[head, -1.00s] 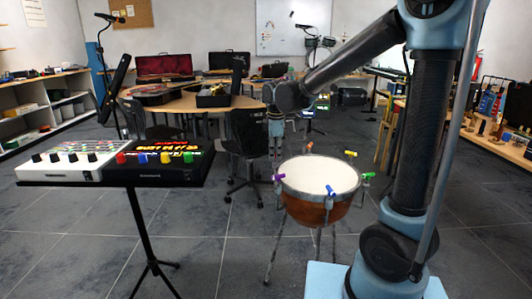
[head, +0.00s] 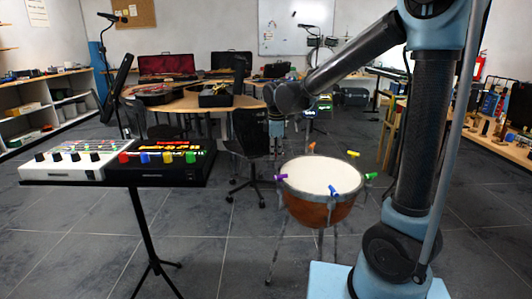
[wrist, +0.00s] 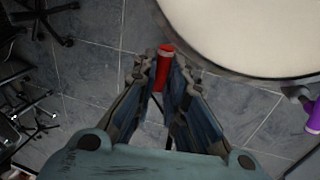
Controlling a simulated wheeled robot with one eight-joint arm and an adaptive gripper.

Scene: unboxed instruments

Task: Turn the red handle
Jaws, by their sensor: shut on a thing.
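The kettle drum (head: 318,207) has a white head and a copper-brown bowl. It stands on thin legs in front of me. Around its rim are purple (head: 282,177), blue (head: 333,190), green (head: 371,177), yellow (head: 353,154) and orange (head: 311,147) handles. In the wrist view the red handle (wrist: 164,72) sits between the fingertips of my gripper (wrist: 164,64), just off the drum's rim (wrist: 190,55). My gripper is shut on it. In the head view my gripper (head: 277,140) is at the drum's far left, and I cannot make out the red handle there.
A stand with a white mixer (head: 62,170) and a black one (head: 165,172) is at the left. A dark chair (head: 250,140) is just behind my gripper. A round table (head: 180,105) holds instruments further back. The purple handle (wrist: 313,116) shows at the wrist view's right edge.

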